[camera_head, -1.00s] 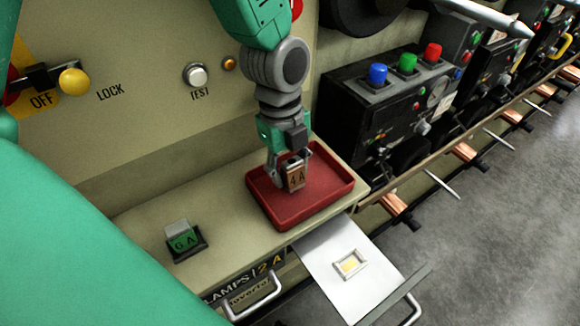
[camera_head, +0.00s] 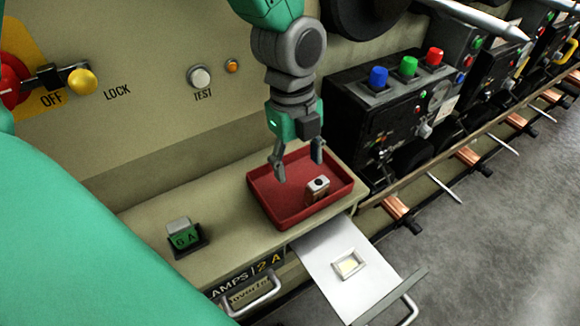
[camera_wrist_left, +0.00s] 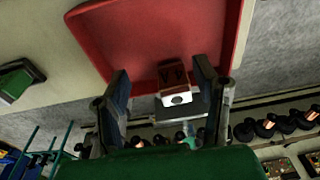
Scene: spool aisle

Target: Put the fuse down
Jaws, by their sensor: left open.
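The fuse (camera_head: 317,187), a small brown block with a pale top that has a dark hole, stands in the red tray (camera_head: 279,212) near its right front side. My left gripper (camera_head: 298,168) is open and empty above the tray, up and to the left of the fuse and apart from it in the head view. In the left wrist view the fuse (camera_wrist_left: 174,80) shows between and beyond the two open fingers (camera_wrist_left: 160,90), inside the red tray (camera_wrist_left: 130,38). The fuse's label is not readable now. My right gripper is not in view.
A green 6 A fuse (camera_head: 183,236) sits in a dark holder left of the tray. An open drawer (camera_head: 325,268) juts out in front, with a small framed piece (camera_head: 348,264) on it. A black box with coloured buttons (camera_head: 385,110) stands to the right.

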